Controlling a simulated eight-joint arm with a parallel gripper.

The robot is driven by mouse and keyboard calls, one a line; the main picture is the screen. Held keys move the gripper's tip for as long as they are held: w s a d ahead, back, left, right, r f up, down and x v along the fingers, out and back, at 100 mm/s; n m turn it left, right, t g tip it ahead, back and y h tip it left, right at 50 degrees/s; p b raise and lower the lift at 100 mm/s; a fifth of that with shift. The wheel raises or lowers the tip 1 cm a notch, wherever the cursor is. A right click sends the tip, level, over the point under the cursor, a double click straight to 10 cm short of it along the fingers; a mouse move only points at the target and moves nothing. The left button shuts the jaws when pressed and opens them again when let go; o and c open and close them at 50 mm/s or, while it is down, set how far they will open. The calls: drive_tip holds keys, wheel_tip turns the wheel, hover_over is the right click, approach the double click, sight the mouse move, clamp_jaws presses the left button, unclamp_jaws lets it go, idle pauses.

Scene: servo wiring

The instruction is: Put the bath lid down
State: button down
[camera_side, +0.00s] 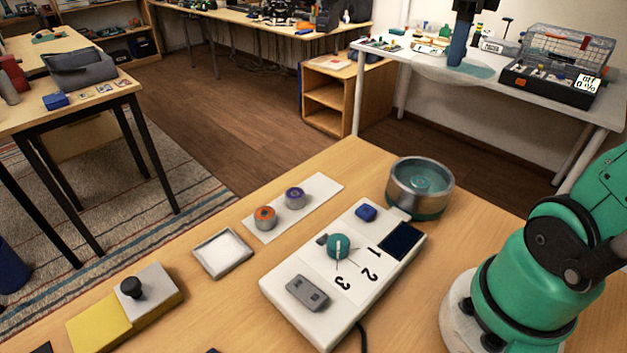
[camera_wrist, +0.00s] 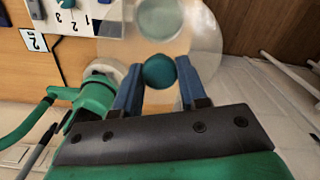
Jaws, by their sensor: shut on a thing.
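The bath lid (camera_side: 430,70) is a clear, round disc, held high at the upper right of the side view. In the wrist view the lid (camera_wrist: 207,52) has a round teal knob (camera_wrist: 160,72) in its middle. My gripper (camera_side: 458,50) has its blue fingers shut on this knob; they flank it in the wrist view (camera_wrist: 160,66). The bath (camera_side: 420,203) is a round metal pot with teal inside, open at the top, on the wooden table. The lid is well above the bath and apart from it. The bath shows partly through the lid in the wrist view.
A white control box (camera_side: 330,278) with a teal dial stands beside the bath. A white strip (camera_side: 271,226) bears orange and purple capped cylinders. A shallow tray (camera_side: 222,270) and a yellow-grey block (camera_side: 100,328) with a black knob lie left. Bare wood lies behind the bath.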

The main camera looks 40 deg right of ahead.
drive_tip(key=shift+w+r, duration=0.25)
drive_tip(key=shift+w, duration=0.1)
drive_tip(key=w+d+f, duration=0.1)
drive_tip(key=w+f, duration=0.2)
drive_tip(key=w, duration=0.4)
drive_tip(key=w+f, duration=0.2)
drive_tip(key=w, duration=0.6)
wheel_tip(320, 180, down, 20)
drive_tip(key=shift+s, duration=0.1)
drive_tip(key=shift+f, duration=0.1)
drive_tip(key=shift+c, duration=2.4)
unclamp_jaws()
